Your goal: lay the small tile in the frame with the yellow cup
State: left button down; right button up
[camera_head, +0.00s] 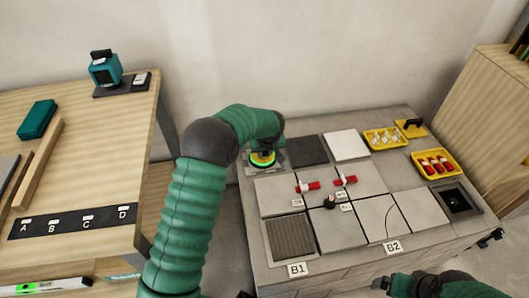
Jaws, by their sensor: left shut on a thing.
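My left gripper (274,140) is at the back left corner of the grey worktop, partly hidden behind my green forearm. It is shut on the yellow cup (262,158), a round yellow-green pad with a dark rim. A small grey piece (281,160) shows just beside and under the cup; I cannot tell whether it is the small tile or whether the cup touches it. A dark square frame (461,205) with a black opening lies at the right end of the worktop. My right gripper (382,284) is at the bottom edge; its jaws are unclear.
Pale tiles (338,228) cover the worktop (405,177), with red-and-white pieces (307,187) on their joints. A ribbed dark square (290,238) lies by label B1. Yellow trays (437,163) and a yellow trowel (411,127) stand back right. A wooden table (75,115) is left.

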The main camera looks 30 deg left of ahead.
pick_arm(q)
jog(key=c, duration=1.2)
grip_release()
